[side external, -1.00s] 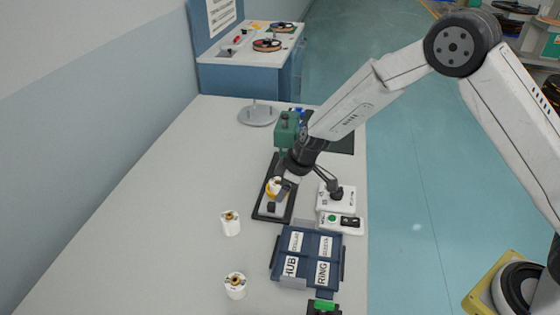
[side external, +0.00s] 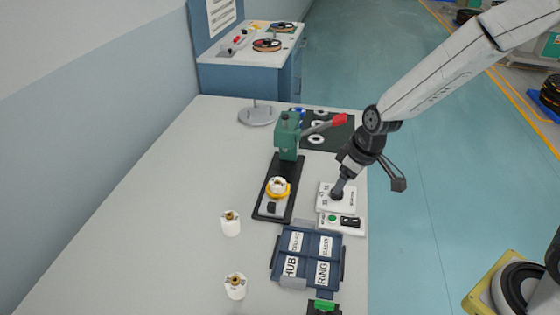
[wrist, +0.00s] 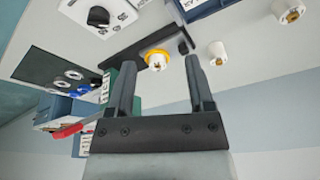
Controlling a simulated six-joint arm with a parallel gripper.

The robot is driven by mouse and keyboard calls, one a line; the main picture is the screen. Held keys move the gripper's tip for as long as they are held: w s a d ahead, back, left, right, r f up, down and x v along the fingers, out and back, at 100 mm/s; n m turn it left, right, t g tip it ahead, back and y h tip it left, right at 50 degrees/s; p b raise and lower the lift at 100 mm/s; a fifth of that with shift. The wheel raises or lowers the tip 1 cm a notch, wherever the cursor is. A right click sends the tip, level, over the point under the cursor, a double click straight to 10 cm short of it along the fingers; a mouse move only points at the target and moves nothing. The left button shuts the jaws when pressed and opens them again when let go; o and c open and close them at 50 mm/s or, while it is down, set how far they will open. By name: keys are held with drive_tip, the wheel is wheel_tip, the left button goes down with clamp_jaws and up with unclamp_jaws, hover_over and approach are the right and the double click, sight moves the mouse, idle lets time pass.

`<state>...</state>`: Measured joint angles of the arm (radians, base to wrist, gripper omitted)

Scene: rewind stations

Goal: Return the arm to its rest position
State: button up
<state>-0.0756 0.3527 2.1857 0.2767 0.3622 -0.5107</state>
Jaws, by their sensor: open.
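My gripper (side external: 343,178) hangs from the arm above the right side of the bench, in front of the white box with a black knob (side external: 326,198) in the side view. In the wrist view my gripper (wrist: 160,64) has its two dark fingers spread, with nothing held between them. The yellow ring with a white piece (side external: 278,187) stands on the black base of the green press (side external: 288,140), apart from my gripper. In the wrist view this yellow ring (wrist: 156,58) shows beyond the gap between the fingers.
The press's red-tipped lever (side external: 338,120) sticks out near the arm. A blue labelled tray (side external: 308,283), white spools (side external: 231,223) and a grey round stand (side external: 257,116) are on the bench. A dark mat (side external: 342,142) holds pale rings. The left side of the bench is clear.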

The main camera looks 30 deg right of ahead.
drive_tip(key=s+d+r+m+h, duration=0.1)
drive_tip(key=s+d+r+m, duration=0.1)
drive_tip(key=s, duration=0.9)
drive_tip(key=d+m, duration=0.1)
drive_tip(key=d, duration=0.1)
drive_tip(key=shift+s+d+r+m, duration=0.15)
drive_tip(key=shift+s+d+m, duration=0.1)
drive_tip(key=shift+d+m, duration=0.15)
